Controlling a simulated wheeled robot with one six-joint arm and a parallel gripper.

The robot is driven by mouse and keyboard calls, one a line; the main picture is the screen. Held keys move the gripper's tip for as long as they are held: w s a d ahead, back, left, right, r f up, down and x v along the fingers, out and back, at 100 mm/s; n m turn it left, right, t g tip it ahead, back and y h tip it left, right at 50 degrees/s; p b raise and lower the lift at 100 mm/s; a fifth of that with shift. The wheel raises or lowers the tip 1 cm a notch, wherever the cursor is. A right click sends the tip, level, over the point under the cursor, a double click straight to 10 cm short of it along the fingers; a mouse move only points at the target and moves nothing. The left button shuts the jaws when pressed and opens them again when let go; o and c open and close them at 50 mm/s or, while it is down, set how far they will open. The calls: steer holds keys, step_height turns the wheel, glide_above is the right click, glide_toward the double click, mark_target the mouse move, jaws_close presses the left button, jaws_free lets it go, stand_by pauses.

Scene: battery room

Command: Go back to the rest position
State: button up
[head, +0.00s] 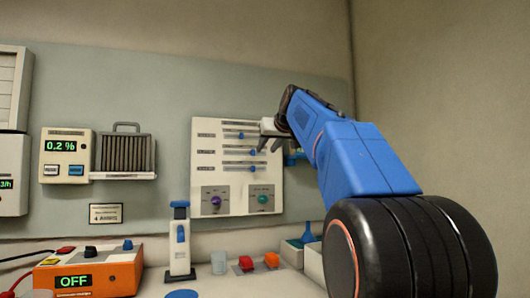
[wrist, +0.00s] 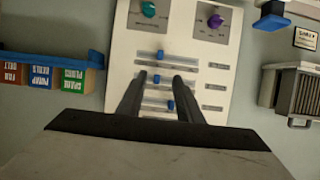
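My gripper (head: 270,143) is raised in front of the right part of a white control panel on the back wall. In the wrist view its two dark fingers (wrist: 157,97) stand apart with nothing between them but the panel behind. The panel (head: 207,175) carries three sliders with blue knobs, plus a purple knob (head: 215,201) and a teal knob (head: 262,199) below. The wrist view shows the panel upside down, with the slider knobs (wrist: 156,79) seen between the fingers. I cannot tell whether the fingertips touch the panel.
An orange box reading OFF (head: 88,278), a white post with a blue slider (head: 180,245) and several coloured blocks (head: 246,263) stand on the bench below. A meter reading 0.2 % (head: 65,155) hangs at left. Labelled bins (wrist: 45,75) sit beside the panel in the wrist view.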

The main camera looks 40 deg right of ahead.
steer(key=shift+s+r, duration=0.1)
steer(key=shift+s, duration=0.05)
stand_by(0.4)
steer(key=s+a+f+g+y, duration=0.1)
steer(key=s+a+f, duration=0.3)
steer(key=a+f, duration=0.3)
steer(key=s+a+f+n+g+y, duration=0.15)
steer(key=s+a+f, duration=0.3)
steer(key=f, duration=0.55)
steer(key=s+a+f+g, duration=0.1)
steer(key=s+a+f, duration=0.2)
steer(key=a+f, duration=0.45)
steer(key=s+a+f+g, duration=0.1)
steer(key=s+a+f, duration=0.1)
steer(key=s+f, duration=0.5)
steer(key=s+a+f+n+g+y, duration=0.1)
steer(key=s+a+f+g, duration=0.1)
steer(key=s+f, duration=0.6)
steer(key=s+a+f+g, duration=0.1)
steer(key=s+a+f, duration=0.3)
steer(key=f, duration=1.4)
steer(key=s, duration=0.3)
steer(key=shift+s+a+f+n+g, duration=0.2)
steer(key=shift+s+a+n+g, duration=0.05)
steer(key=shift+s+n+g, duration=0.15)
steer(key=shift+o, duration=0.3)
